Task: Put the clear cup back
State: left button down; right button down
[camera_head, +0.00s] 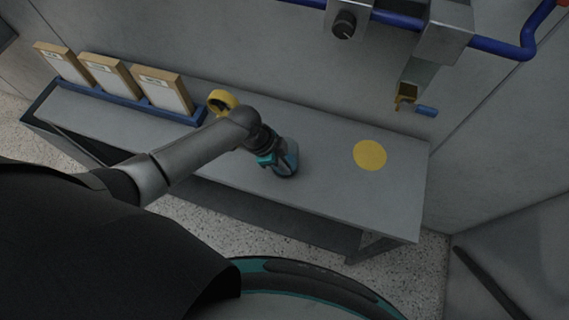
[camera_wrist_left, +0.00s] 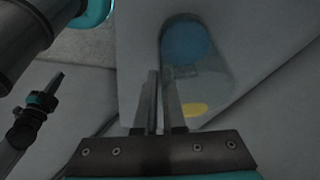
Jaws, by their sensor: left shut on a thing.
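The clear cup (camera_head: 290,158) with a bluish bottom is at my left gripper (camera_head: 275,162), over the middle of the grey bench (camera_head: 325,180). In the left wrist view the see-through cup (camera_wrist_left: 207,72) shows its blue round bottom, and the left gripper (camera_wrist_left: 160,75) is shut on its wall. I cannot tell if the cup touches the bench. A flat yellow disc (camera_head: 370,155) lies on the bench to the right of the cup. In the left wrist view, what looks like my right gripper (camera_wrist_left: 55,83) is small at the left, its jaws unclear.
A blue rack (camera_head: 190,119) holds three boards (camera_head: 164,90) at the bench's left. A yellow ring-shaped thing (camera_head: 222,101) stands beside it. A blue pipe (camera_head: 400,20), a black knob (camera_head: 344,24) and a brass-coloured fitting (camera_head: 405,96) are on the wall.

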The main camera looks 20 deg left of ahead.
pick_arm(q)
jog(key=c, duration=1.4)
grip_release()
jog(key=shift+f, duration=0.1)
jog(key=shift+c, duration=0.2)
jog(key=o, duration=0.4)
jog(key=shift+o, duration=0.2)
jog(key=shift+r, duration=0.25)
jog(key=p+v, duration=0.2)
jog(key=v, duration=0.9)
jog(key=shift+r, duration=0.4)
jog(key=shift+a, duration=0.15)
